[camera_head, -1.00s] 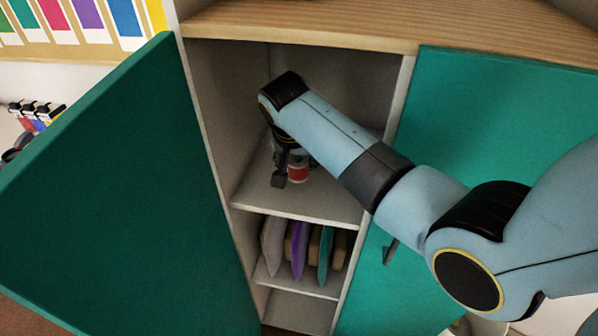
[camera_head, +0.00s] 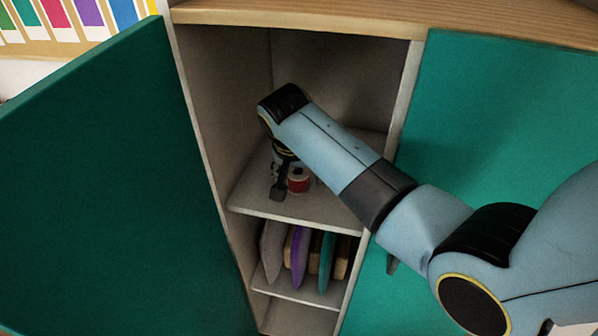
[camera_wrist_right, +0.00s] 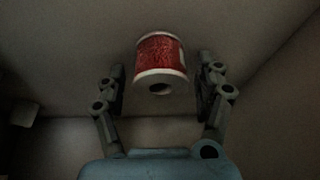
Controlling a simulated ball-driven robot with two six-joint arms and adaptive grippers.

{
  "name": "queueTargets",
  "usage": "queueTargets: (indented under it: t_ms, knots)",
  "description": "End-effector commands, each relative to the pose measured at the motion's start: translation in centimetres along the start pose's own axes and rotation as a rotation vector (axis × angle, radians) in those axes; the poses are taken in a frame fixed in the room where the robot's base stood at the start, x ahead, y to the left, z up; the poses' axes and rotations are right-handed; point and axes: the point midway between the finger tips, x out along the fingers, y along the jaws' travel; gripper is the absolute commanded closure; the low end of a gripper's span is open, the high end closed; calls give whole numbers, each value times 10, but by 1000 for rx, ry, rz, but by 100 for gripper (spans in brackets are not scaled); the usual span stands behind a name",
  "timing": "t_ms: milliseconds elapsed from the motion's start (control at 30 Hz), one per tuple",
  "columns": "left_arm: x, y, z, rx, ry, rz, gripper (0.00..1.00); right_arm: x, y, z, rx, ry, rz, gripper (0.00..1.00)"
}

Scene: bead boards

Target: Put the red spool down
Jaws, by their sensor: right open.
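The red spool (camera_head: 298,181) has white ends and stands on the upper shelf (camera_head: 262,207) inside the open cabinet. In the right wrist view the red spool (camera_wrist_right: 160,58) lies between the two fingers, with a gap showing on each side. My right gripper (camera_wrist_right: 161,80) is open around it. In the head view my right gripper (camera_head: 284,185) reaches down beside the spool and partly hides it. My left gripper is not in view.
The left teal door (camera_head: 100,190) stands open and the right teal door (camera_head: 500,110) is on the other side. Several upright boards (camera_head: 299,255) fill the lower shelf. The cabinet walls are close around my right arm.

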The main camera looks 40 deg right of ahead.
Motion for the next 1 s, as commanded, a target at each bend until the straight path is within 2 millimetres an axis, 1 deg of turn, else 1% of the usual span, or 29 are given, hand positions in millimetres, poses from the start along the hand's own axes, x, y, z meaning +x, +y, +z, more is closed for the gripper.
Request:
queueTargets:
  t_ms: [167, 267, 400, 500, 600, 733, 1000]
  knots:
    - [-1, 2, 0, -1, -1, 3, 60, -6, 0, -2, 0, 1, -2, 30]
    - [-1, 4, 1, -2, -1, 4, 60, -20, -1, -1, 0, 1, -4, 30]
    - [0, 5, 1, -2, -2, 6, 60, -46, -1, -2, 1, 2, -4, 30]
    - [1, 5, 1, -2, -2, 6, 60, -62, -1, -2, 1, 1, -4, 30]
    - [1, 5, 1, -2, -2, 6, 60, -73, -1, -1, 0, 1, -2, 30]
    - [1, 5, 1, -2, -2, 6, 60, -78, 0, -1, 0, 0, 0, 30]
    - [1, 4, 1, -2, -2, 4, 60, -78, 0, -2, 0, 0, 0, 30]
